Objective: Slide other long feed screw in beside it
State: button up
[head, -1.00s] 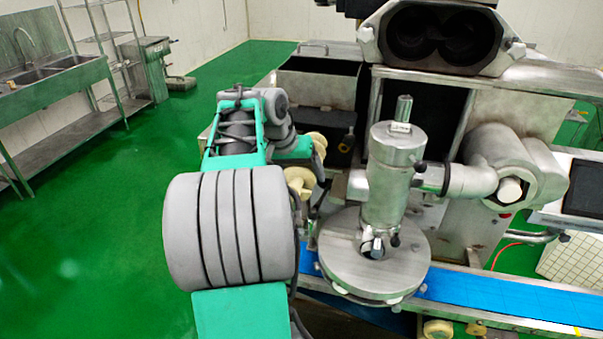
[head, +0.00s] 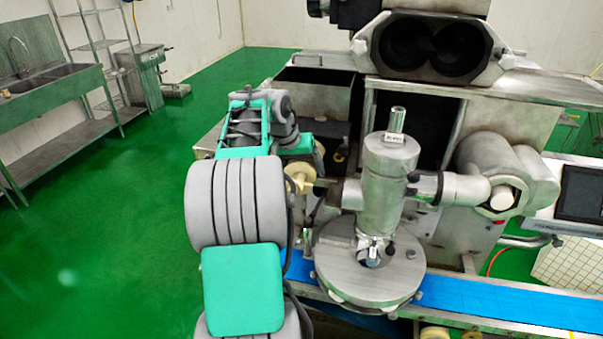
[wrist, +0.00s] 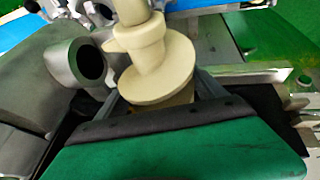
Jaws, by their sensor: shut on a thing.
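A cream feed screw (wrist: 155,65) with a thick spiral flight fills the middle of the wrist view. My gripper (wrist: 160,97) is shut on its lower end, which is partly hidden by the dark-edged green part in front. In the head view a cream part of the screw (head: 300,177) shows just right of my arm; the rest is hidden, and my fingers are not clear there. The twin-bore housing (head: 428,45) sits on top of the machine at the back, above and right of the screw and apart from it. Both bores look dark; I cannot make out a screw inside.
A steel vertical cylinder (head: 389,180) on a round disc (head: 370,275) stands close right of my arm. A blue conveyor belt (head: 490,308) runs below it. An open steel bin (head: 318,78) is behind my arm. Green floor (head: 110,230) at left is clear.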

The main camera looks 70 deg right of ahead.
jog(key=shift+w+d, duration=0.2)
jog(key=shift+d, duration=0.9)
jog(key=shift+r, duration=0.1)
jog(key=o, duration=1.7)
jog(key=shift+c, duration=0.2)
jog(key=shift+o, duration=1.4)
jog(key=shift+a, duration=0.1)
jog(key=shift+o, duration=0.2)
jog(key=shift+f, duration=0.2)
jog(key=shift+r, duration=0.1)
jog(key=shift+v, duration=3.7)
